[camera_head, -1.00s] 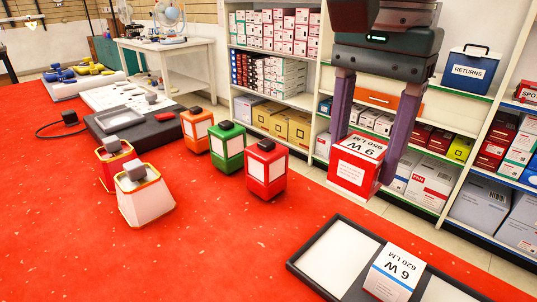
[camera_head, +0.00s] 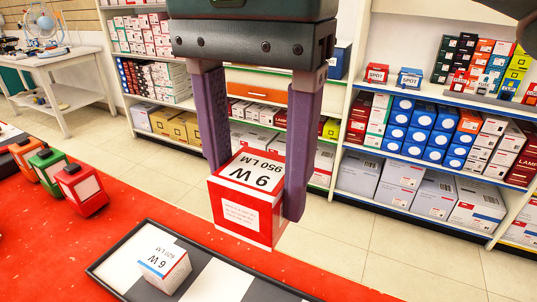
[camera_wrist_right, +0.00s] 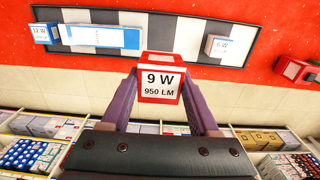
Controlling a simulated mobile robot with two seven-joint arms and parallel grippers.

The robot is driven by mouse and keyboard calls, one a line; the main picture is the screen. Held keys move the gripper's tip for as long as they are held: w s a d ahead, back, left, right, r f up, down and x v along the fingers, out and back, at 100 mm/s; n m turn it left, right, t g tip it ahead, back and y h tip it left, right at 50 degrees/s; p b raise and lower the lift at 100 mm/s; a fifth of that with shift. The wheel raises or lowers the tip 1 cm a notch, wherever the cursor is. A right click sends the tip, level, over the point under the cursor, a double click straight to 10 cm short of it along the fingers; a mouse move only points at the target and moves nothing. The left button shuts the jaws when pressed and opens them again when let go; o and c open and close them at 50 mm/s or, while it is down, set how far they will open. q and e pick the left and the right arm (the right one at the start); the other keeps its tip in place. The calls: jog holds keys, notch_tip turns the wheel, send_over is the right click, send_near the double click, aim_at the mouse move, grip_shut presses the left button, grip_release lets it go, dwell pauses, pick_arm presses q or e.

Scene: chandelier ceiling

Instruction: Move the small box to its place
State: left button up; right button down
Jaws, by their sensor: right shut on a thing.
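The small red and white box marked 9 W 950 LM (camera_head: 240,212) is between the two purple fingers of my right gripper (camera_head: 256,188), held in the air. In the right wrist view the box (camera_wrist_right: 160,87) sits between the fingertips of my right gripper (camera_wrist_right: 159,80). The tray's bare panel also shows in the right wrist view (camera_wrist_right: 187,40). A 6 W box (camera_head: 165,268) stands on the tray. My left gripper is not in view.
In the right wrist view, a 12 W box (camera_wrist_right: 41,34) and a long blue and white box (camera_wrist_right: 103,37) are at the tray's left end. Red (camera_head: 82,187) and green (camera_head: 48,172) lanterns stand at left. Stocked shelves (camera_head: 420,150) line the back.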

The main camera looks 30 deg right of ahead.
pick_arm(q)
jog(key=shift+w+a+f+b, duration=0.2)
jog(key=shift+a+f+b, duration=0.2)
jog(key=shift+b, duration=0.1)
pick_arm(e)
jog(key=f, duration=1.5)
jog(key=shift+s+a+f, duration=0.1)
jog(key=shift+a, duration=0.15)
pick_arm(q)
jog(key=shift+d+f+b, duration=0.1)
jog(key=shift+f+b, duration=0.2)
pick_arm(e)
notch_tip(320, 180, down, 5)
jog(key=shift+r, duration=0.15)
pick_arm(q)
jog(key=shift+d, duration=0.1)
